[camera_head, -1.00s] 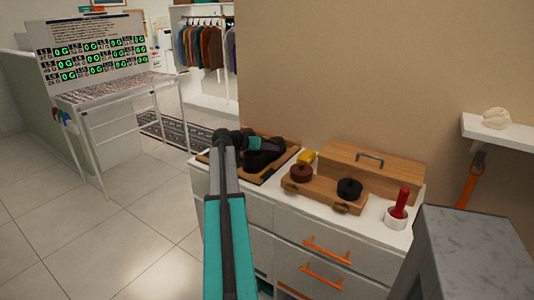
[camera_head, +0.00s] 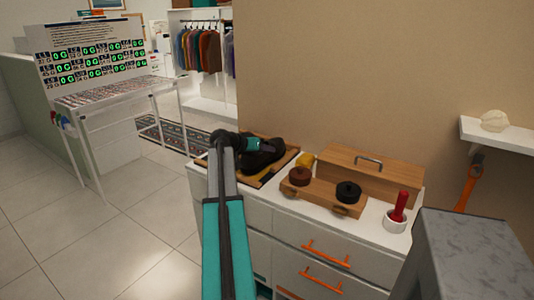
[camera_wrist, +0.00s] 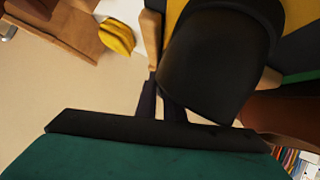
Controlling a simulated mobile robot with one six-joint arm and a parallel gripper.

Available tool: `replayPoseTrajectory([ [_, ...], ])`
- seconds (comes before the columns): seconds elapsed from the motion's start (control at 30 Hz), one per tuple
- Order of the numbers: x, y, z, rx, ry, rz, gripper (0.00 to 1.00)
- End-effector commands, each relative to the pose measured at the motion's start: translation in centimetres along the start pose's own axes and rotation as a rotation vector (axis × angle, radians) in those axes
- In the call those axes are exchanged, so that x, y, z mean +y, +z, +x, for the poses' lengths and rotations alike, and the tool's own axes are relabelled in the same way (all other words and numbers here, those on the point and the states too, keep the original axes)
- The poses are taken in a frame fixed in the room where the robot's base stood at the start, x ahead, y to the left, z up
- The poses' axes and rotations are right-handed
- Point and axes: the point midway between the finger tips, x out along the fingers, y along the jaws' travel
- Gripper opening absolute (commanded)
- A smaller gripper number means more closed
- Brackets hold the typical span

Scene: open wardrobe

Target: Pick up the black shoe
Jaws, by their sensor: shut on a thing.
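The black shoe (camera_head: 262,160) is at the wooden tray (camera_head: 290,158) on the left end of the white dresser. My gripper (camera_head: 266,146) reaches it from the upper left and is shut on it. In the wrist view the dark shoe (camera_wrist: 215,65) fills the upper middle, with the fingers of my gripper (camera_wrist: 162,105) against its near edge. The exact grip is partly hidden. The shoe seems slightly raised over the tray, but its underside is hard to see.
A wall rises behind the dresser. Open floor (camera_head: 90,235) lies to the left.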

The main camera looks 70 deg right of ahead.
Motion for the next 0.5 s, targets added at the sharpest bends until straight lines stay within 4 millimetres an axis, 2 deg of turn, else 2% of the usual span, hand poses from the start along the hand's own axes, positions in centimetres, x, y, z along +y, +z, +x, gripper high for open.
replayPoseTrajectory([
  [0.5, 2.2, -5.7, -3.2, 0.003, 0.0, 0.001, 0.0],
])
